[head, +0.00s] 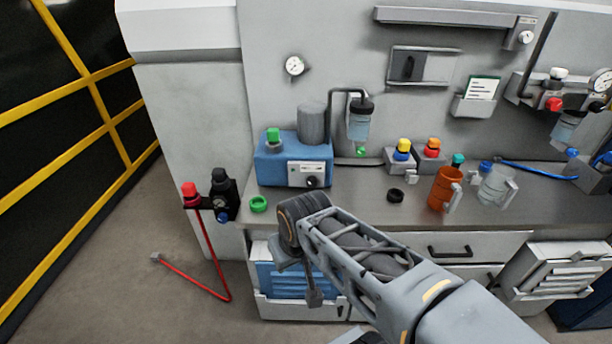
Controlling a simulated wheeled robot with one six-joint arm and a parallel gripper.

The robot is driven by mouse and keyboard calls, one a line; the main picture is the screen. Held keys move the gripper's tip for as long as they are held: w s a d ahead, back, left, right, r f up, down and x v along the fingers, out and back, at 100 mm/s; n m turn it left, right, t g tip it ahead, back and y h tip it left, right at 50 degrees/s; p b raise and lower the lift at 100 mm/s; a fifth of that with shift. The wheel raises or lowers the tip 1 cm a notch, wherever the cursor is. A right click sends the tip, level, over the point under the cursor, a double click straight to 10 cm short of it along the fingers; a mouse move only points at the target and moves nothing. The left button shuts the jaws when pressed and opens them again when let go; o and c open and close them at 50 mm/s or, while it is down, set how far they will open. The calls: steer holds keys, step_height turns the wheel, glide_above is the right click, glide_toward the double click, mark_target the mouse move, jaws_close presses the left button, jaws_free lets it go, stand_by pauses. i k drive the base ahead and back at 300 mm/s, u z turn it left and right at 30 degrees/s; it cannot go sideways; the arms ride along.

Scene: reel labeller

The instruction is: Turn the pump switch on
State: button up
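The pump is a blue box (268,170) with a grey cylinder on top and a green-capped part at its left, standing on the left of the grey worktop. Its front has a pale panel (306,168) with a black knob (312,182) at the lower right, which looks like the switch; its setting is too small to read. My gripper (315,297) hangs below the wrist of my arm, in front of the worktop and lower than the pump, apart from it. My wrist stands in front of the worktop edge. The fingers are too small and dark to tell open from shut.
A green ring (258,204) and a black ring (395,195) lie on the worktop. An orange jug (445,188) and a clear jug (495,187) stand to the right. A red hose (207,255) hangs to the floor at left. A filter bottle (360,122) is beside the pump.

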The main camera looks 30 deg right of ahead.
mark_target(311, 182)
steer(key=u, duration=1.8)
steer(key=i, duration=1.05)
steer(key=z, duration=2.55)
